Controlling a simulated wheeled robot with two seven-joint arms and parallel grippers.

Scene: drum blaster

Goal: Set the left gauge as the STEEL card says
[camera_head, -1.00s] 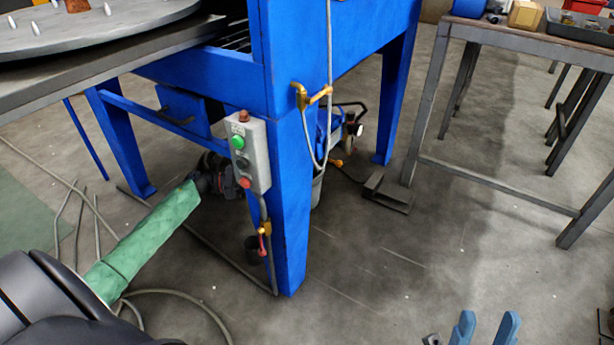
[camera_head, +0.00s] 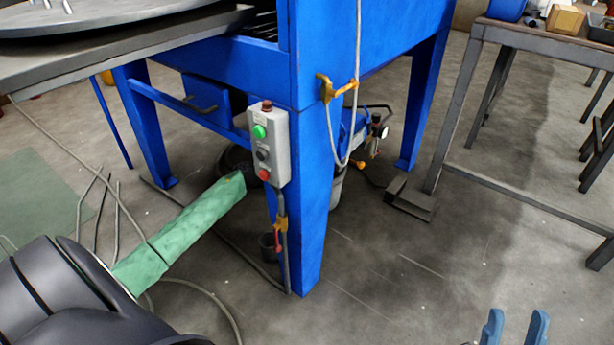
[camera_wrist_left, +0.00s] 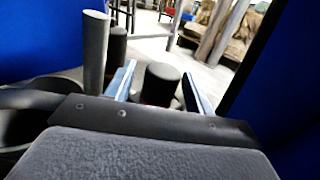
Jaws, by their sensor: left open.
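No gauge face and no STEEL card can be made out. A small fitting with a pale round part (camera_head: 380,131) sits behind the blue front leg; it is too small to read. My left arm, in a green sleeve, reaches to the blue leg (camera_head: 312,215), and its gripper is hidden there in the head view. In the left wrist view my left gripper (camera_wrist_left: 158,88) is open, with a black round-topped knob (camera_wrist_left: 162,82) showing between its fingers; contact cannot be told. My right gripper (camera_head: 515,326) is open and empty at the bottom right, over the floor.
A grey control box (camera_head: 269,145) with green, black and red buttons is on the blue leg. A yellow hook (camera_head: 336,90) holds a hose. A foot pedal (camera_head: 410,200) lies on the floor. A grey cylinder (camera_wrist_left: 95,50) stands left of the knob. A workbench (camera_head: 545,50) stands right.

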